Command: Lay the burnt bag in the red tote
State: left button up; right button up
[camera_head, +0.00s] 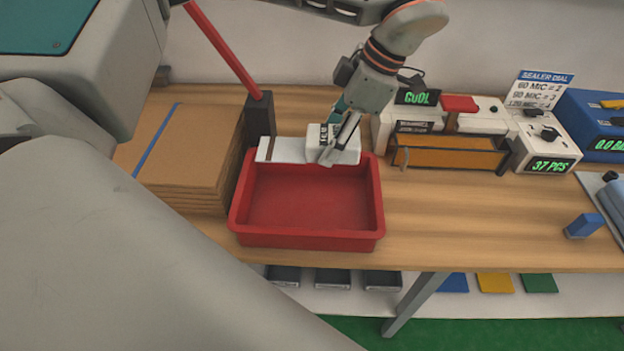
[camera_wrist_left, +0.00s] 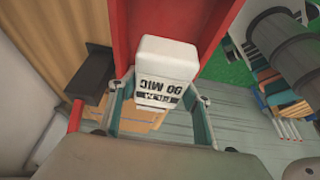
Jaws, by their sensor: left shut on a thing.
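The burnt bag appears as a white block-like pack (camera_head: 346,155) with a black-lettered label, and a flat white part with a brown band (camera_head: 280,150) reaches left from it. In the left wrist view the pack (camera_wrist_left: 165,62) reads "FILM 90 MIC" upside down. My left gripper (camera_head: 338,142) is shut on the pack; its fingers flank it in the wrist view (camera_wrist_left: 160,105). The pack is at the back rim of the red tote (camera_head: 308,241); I cannot tell if it touches. The tote's visible floor is empty. My right gripper is not in view.
Stacked cardboard (camera_head: 180,150) stands left of the tote. A red lever on a dark post (camera_head: 259,118) rises behind its back left corner.

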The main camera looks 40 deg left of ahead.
pick_arm(q)
send_near(320, 209)
jog(key=x, duration=0.5)
jog(key=shift+a+f+p, duration=0.15)
jog(key=shift+p, duration=0.25)
jog(key=shift+f, duration=0.25)
jog(key=shift+f, duration=0.2)
jog(key=o, duration=1.1)
jog(key=shift+o, duration=0.4)
